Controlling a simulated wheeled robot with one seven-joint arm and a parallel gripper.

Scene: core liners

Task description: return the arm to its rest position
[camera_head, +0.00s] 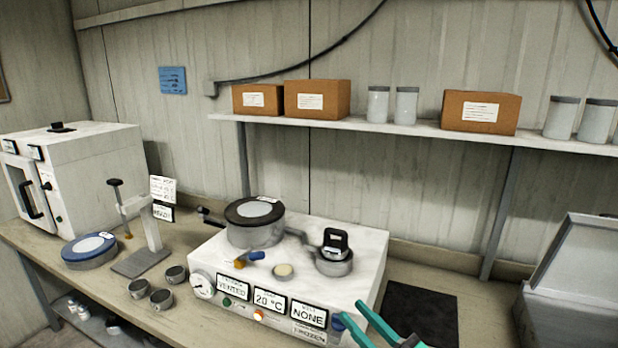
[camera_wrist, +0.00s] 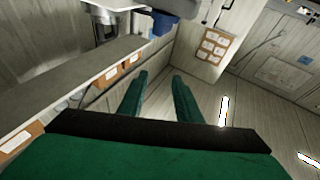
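My gripper (camera_head: 376,324) shows at the bottom edge of the head view, right of the white bench machine's front. Its two teal fingers are spread apart with nothing between them. In the wrist view the green fingers (camera_wrist: 158,98) also stand apart and empty, with the wall and shelf beyond them. The rest of my arm is out of the head view.
The white machine (camera_head: 352,245) with a dark-lidded pot (camera_head: 255,222) stands on the bench close to my gripper. A black mat (camera_head: 428,318) and a grey case (camera_head: 572,290) lie to the right. A shelf (camera_head: 425,130) with boxes and jars runs above.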

